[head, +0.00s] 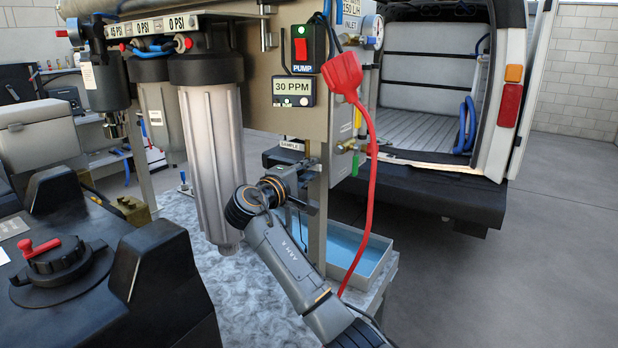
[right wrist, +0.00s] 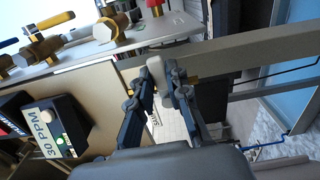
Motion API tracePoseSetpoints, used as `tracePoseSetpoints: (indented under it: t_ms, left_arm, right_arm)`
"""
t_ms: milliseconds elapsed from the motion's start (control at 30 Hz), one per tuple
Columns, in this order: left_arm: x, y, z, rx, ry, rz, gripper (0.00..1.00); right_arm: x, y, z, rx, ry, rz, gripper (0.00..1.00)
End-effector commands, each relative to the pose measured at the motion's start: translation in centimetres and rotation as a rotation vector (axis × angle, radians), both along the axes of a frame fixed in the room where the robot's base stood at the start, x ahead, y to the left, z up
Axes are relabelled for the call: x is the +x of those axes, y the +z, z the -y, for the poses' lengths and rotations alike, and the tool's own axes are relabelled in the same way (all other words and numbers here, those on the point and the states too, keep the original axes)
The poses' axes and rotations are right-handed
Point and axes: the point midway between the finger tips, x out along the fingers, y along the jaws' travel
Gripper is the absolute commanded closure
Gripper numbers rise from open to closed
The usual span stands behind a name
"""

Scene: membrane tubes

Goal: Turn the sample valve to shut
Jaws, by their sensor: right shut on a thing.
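The sample valve sits on the frame post below the SAMPLE label (head: 290,146), mostly hidden behind my right gripper in the head view. My right gripper (head: 308,176) reaches in from below against the post. In the right wrist view my right gripper (right wrist: 167,78) has its fingers closed around a pale grey, rounded piece (right wrist: 156,67), which looks like the valve's handle. The SAMPLE label (right wrist: 155,118) shows behind the fingers. The handle's exact angle cannot be told. My left gripper is not in view.
A white filter housing (head: 212,160) hangs left of my right arm. A red cable (head: 370,190) hangs just right of the post. A tray of blue liquid (head: 372,270) stands below. The panel holds a pump switch (head: 301,49) and a 30 PPM display (head: 293,88). An open van (head: 440,90) is behind.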

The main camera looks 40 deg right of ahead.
Motion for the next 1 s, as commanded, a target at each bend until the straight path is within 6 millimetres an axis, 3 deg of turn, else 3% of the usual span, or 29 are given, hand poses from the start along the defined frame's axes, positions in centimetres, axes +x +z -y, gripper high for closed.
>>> tracePoseSetpoints:
  t_ms: [200, 700, 733, 833, 1000]
  left_arm:
    - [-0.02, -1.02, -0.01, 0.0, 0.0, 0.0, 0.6]
    - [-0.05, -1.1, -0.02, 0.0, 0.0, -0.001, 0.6]
    - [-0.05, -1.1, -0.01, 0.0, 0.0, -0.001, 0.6]
    - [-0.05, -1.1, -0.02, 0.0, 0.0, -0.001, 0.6]
    - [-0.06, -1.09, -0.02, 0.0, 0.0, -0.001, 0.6]
  right_arm:
    - [0.01, -0.5, -0.06, 0.025, 0.0, 0.051, 1.0]
    - [0.01, -0.47, -0.06, 0.033, 0.0, 0.066, 1.0]
    - [0.01, -0.48, -0.06, 0.033, 0.0, 0.066, 0.8]
    - [0.01, -0.45, -0.06, 0.033, 0.0, 0.066, 0.6]
    - [0.02, -0.37, -0.04, 0.031, 0.0, 0.066, 0.6]
